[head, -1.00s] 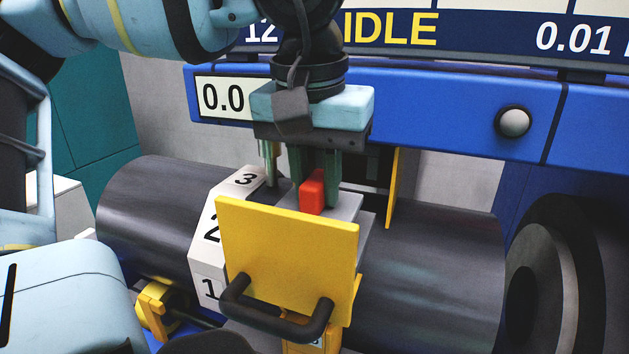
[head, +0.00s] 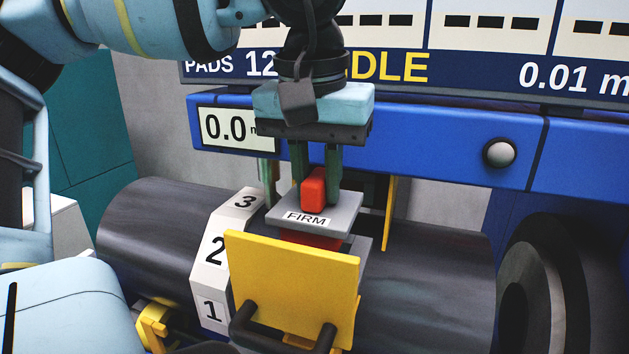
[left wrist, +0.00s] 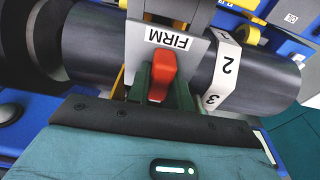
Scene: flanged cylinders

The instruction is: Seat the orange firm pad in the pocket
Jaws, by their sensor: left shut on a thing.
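The firm pad (head: 312,240) has a grey top plate labelled FIRM, a red-orange grip block (head: 314,188) on top and an orange-red body below. My left gripper (head: 315,190) points down and is shut on the grip block. It holds the pad roughly level above the cylinder, behind a yellow plate. The left wrist view also shows the grip block (left wrist: 162,72) between the green fingers. A grey part (head: 358,258) shows beneath the pad's right side. The pocket's opening is hidden by the pad and the yellow plate. My right gripper is not in view.
The yellow plate (head: 290,285) with a black handle stands in front of the pad. A white block numbered 1 to 3 (head: 212,260) is at its left. A thin yellow upright (head: 390,215) stands behind right. The blue beam (head: 410,130) is close behind my gripper.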

